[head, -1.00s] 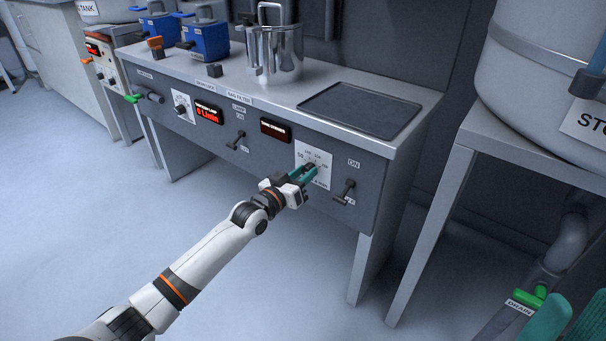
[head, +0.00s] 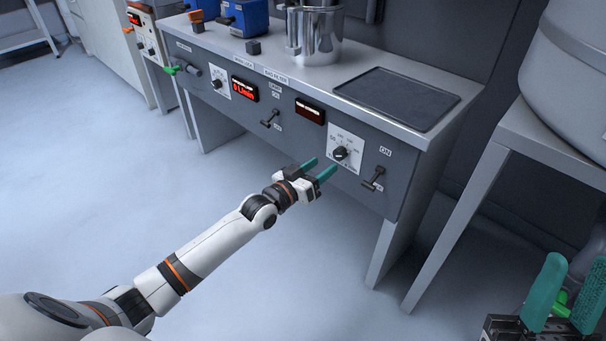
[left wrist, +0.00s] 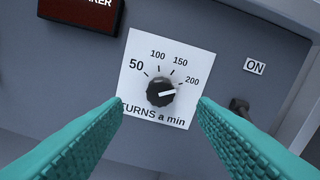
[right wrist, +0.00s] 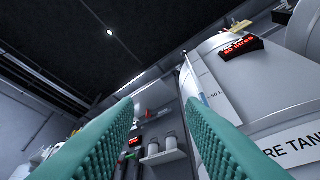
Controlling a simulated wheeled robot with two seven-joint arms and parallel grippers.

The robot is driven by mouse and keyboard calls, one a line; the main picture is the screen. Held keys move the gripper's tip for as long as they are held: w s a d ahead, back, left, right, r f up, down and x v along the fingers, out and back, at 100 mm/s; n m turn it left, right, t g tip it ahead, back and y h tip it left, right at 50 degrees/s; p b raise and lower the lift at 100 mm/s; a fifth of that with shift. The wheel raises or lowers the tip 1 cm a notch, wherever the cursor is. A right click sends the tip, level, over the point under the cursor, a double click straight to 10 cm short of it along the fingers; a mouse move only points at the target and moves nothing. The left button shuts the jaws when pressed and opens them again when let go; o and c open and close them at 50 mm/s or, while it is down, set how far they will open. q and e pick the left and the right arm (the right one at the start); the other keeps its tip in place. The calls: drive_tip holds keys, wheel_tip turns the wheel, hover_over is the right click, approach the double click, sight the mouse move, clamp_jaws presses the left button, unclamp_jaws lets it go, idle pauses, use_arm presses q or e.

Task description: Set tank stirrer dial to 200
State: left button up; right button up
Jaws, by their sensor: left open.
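The stirrer dial (head: 341,153) is a black round knob on a white scale plate at the right part of the grey panel. In the left wrist view the dial (left wrist: 160,92) shows scale numbers 50, 100, 150 and 200 and the words "TURNS a min". Its white pointer mark faces right and slightly up, at or very near the 200 tick. My left gripper (head: 318,168) is open and empty, in front of the dial and apart from it, with one teal finger to each side in its wrist view. My right gripper (head: 575,264) is open and empty at the lower right.
A lever switch (head: 374,178) marked ON is right of the dial. A dark display (head: 310,111) and another lever (head: 270,118) are to its left. A steel pot (head: 314,37) and dark tray (head: 398,98) stand on the bench. The floor before it is clear.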

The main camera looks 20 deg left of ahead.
use_arm(q)
drive_tip(key=p+v, duration=0.2)
drive_tip(key=v, duration=0.4)
use_arm(e)
drive_tip(key=w+a+f+g+h, duration=0.1)
drive_tip(key=w+f+g+h, duration=0.1)
drive_tip(key=w+f+g, duration=0.3)
drive_tip(key=shift+w+g, duration=0.5)
drive_tip(key=shift+w, duration=0.3)
use_arm(q)
drive_tip(key=shift+s, duration=0.2)
use_arm(e)
drive_tip(key=shift+f, duration=0.1)
